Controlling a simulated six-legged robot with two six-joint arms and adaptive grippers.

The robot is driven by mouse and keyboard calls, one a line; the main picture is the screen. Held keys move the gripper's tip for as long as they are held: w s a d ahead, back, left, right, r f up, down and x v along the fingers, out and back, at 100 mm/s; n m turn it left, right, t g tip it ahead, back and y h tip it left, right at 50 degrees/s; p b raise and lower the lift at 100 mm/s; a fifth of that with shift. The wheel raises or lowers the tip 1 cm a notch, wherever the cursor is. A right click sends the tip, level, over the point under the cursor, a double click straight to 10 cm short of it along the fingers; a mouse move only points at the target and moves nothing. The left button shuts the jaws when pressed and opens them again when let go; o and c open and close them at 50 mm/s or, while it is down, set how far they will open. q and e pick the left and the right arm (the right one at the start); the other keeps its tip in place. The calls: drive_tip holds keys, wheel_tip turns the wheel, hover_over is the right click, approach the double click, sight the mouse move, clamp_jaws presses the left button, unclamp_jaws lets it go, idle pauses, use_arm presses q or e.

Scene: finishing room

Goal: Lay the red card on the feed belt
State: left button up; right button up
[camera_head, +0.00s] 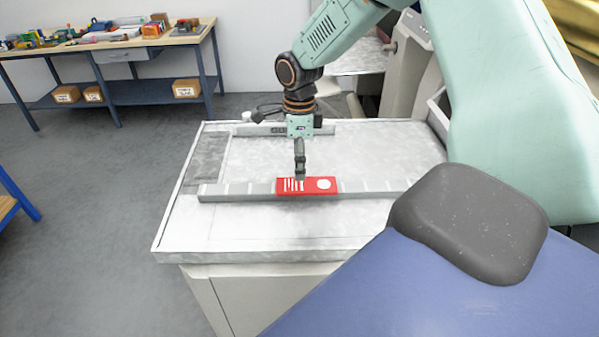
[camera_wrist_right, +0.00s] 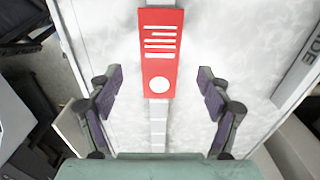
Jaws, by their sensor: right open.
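The red card (camera_head: 325,187), with white lines and a white dot, lies along the grey feed belt (camera_head: 236,192), a narrow strip with light cross marks on the metal top. In the right wrist view the card (camera_wrist_right: 158,72) covers part of the belt (camera_wrist_right: 158,128) and is wider than it. My right gripper (camera_head: 300,172) points down over the card in the head view. In the right wrist view its two dark fingers (camera_wrist_right: 160,95) are spread wide, one on each side of the card's dot end, with visible gaps. My left gripper is in neither view.
A grey guide bar (camera_head: 262,130) lies behind the belt. The metal tabletop (camera_head: 240,235) is clear in front. A workbench (camera_head: 130,42) with tools and boxes stands at the back left. A dark pad (camera_head: 470,222) covers the front right.

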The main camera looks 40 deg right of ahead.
wheel_tip(320, 180, up, 6)
drive_tip(key=shift+r, duration=0.25)
drive_tip(key=shift+d, duration=0.1)
